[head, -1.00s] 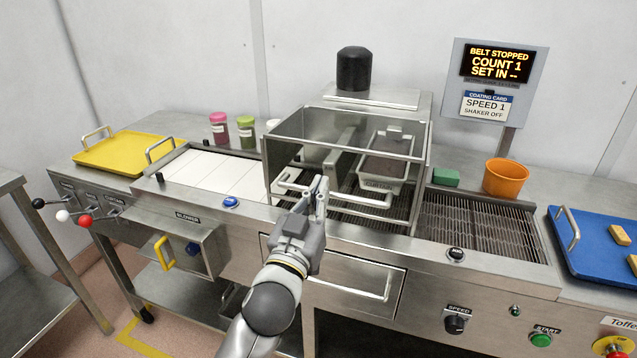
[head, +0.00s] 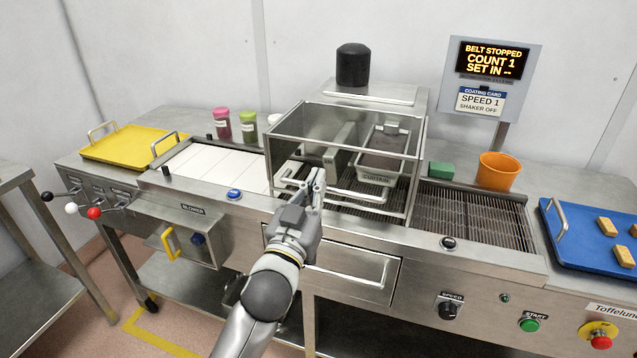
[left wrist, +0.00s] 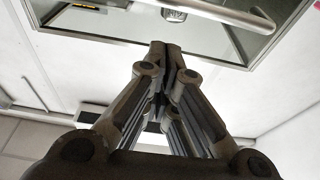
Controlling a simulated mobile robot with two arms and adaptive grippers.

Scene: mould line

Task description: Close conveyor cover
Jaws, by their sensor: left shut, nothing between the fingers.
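The conveyor cover (head: 422,150) is a clear box with a steel frame over the middle of the belt in the head view. A bar handle (head: 358,194) runs across its lower front. My left gripper (head: 317,178) is shut and empty, in front of the cover close to the handle; I cannot tell whether it touches it. In the left wrist view the shut fingertips (left wrist: 172,48) point toward a framed clear panel with a bar handle (left wrist: 205,12). My right gripper is not in view.
The wire belt (head: 475,222) continues right of the cover. A green block (head: 441,171), an orange bucket (head: 499,171) and a blue tray (head: 572,262) stand to the right. A yellow tray (head: 131,146) is at left. The sign reads belt stopped.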

